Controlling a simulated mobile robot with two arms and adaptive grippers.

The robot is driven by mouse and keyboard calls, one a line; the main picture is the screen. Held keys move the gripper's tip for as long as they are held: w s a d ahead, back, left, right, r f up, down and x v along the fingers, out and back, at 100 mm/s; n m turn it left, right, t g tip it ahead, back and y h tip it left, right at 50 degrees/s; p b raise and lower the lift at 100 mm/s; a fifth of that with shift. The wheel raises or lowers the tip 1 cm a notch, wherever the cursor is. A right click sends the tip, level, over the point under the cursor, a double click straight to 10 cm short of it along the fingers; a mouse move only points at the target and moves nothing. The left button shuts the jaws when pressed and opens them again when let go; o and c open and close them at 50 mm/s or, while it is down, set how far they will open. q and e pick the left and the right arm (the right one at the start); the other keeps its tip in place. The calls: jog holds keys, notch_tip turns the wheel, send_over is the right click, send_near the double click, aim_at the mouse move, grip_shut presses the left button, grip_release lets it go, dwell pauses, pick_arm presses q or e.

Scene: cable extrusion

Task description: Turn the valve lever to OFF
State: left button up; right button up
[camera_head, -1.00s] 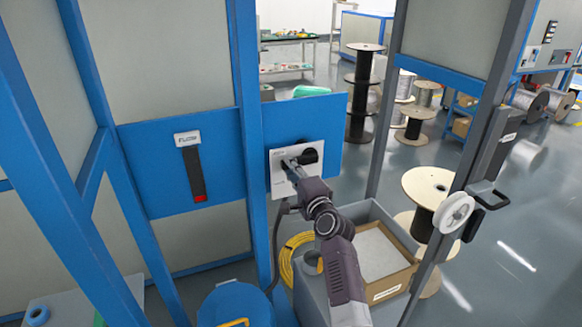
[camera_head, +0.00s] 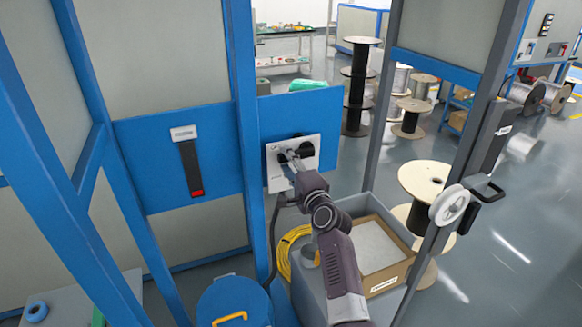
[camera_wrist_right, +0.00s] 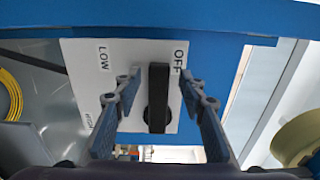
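The black valve lever (camera_wrist_right: 157,104) stands on a white plate (camera_wrist_right: 82,70) marked LOW, OFF and HIGH in the right wrist view. The lever looks upright in that picture, with the OFF label near its upper right end. My right gripper (camera_wrist_right: 160,85) is open, one finger on each side of the lever, with visible gaps. In the head view the white plate (camera_head: 273,180) sits on a blue panel, and my right gripper (camera_head: 292,155) is in front of it, partly hiding the lever. My left gripper is not in view.
A black slide with a red end (camera_head: 191,170) is on the blue panel to the left. A blue post (camera_head: 246,130) stands close left of the plate. Below are a cardboard box (camera_head: 385,284), a yellow cable coil (camera_head: 285,252) and a blue drum (camera_head: 236,300).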

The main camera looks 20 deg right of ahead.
jog(key=s, duration=1.2)
jog(key=shift+d, duration=0.2)
jog(key=shift+f, duration=0.1)
jog(key=s+a+f+n+g, duration=0.1)
jog(key=a+f+n+g, duration=0.1)
jog(key=f, duration=0.9)
jog(key=s+a+f+n+g, duration=0.1)
jog(key=a+f+n+g, duration=0.2)
jog(key=f, duration=0.9)
jog(key=s+a+f+n+g, duration=0.1)
jog(key=s+f+n+g, duration=0.1)
jog(key=s+f, duration=0.7)
jog(key=s+a+f+n+g, duration=0.1)
jog(key=s+f+n+g, duration=0.2)
jog(key=f, duration=1)
jog(key=s+f+n+g+b, duration=0.1)
jog(key=s+f+n+g, duration=0.15)
jog(key=s+f, duration=0.7)
jog(key=s+f+n+g, duration=0.1)
jog(key=s+f+n, duration=0.35)
jog(key=s, duration=0.75)
jog(key=s+d+f+n+g, duration=0.1)
jog(key=s+f, duration=0.3)
jog(key=s, duration=0.6)
jog(key=s+d+f+n+g, duration=0.2)
jog(key=s+d+f, duration=0.1)
jog(key=s, duration=0.8)
jog(key=shift+f+h, duration=0.3)
jog(key=shift+f, duration=0.05)
